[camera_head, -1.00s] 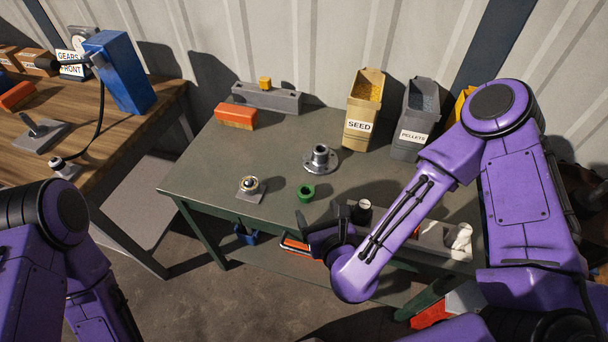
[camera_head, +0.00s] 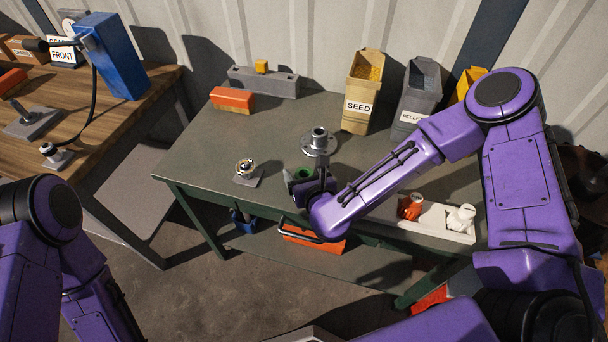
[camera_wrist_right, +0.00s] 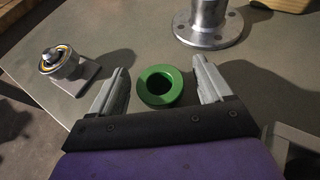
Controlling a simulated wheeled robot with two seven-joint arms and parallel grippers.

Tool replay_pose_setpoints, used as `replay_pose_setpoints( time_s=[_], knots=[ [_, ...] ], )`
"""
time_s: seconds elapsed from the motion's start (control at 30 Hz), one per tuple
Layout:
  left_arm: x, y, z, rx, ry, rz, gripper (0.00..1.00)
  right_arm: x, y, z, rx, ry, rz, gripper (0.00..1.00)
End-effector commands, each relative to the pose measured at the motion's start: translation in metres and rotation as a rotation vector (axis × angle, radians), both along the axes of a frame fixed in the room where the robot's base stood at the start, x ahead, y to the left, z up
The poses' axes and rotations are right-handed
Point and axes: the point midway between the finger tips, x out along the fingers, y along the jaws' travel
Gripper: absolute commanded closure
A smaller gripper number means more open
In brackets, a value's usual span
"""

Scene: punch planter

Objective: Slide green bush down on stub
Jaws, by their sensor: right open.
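The green bush (camera_wrist_right: 160,86) is a short ring with a dark hole, lying on the grey-green table. It also shows in the head view (camera_head: 304,173), partly hidden by my right gripper. My right gripper (camera_wrist_right: 163,80) is open, with a finger on either side of the bush and a gap to each. It also shows in the head view (camera_head: 309,183). The metal stub (camera_wrist_right: 207,18) stands upright on a round bolted flange just beyond the bush; it also shows in the head view (camera_head: 319,141). Nothing is on the stub. My left gripper is out of view; only its arm shows.
A small bearing on a grey block (camera_head: 246,173) stands left of the bush. A seed bin (camera_head: 358,108) and a pellets bin (camera_head: 412,105) stand at the back. A white tray (camera_head: 432,222) with red and white pieces lies at the front right.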

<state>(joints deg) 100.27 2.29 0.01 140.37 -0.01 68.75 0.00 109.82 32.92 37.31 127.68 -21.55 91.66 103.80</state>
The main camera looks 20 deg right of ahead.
Motion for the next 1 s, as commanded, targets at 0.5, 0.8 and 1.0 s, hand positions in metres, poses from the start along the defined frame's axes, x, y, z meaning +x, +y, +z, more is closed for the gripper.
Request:
replay_pose_setpoints(
  time_s=[0.5,0.8,1.0],
  knots=[
    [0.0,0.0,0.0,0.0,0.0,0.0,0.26,0.0,0.0,0.0,0.0,0.0,0.0,0.75],
    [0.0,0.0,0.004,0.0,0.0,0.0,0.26,0.0,0.0,0.031,0.002,-0.003,-0.002,0.75],
    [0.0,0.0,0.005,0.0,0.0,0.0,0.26,-0.033,-0.008,0.074,0.003,-0.003,0.001,0.76]
  ],
)
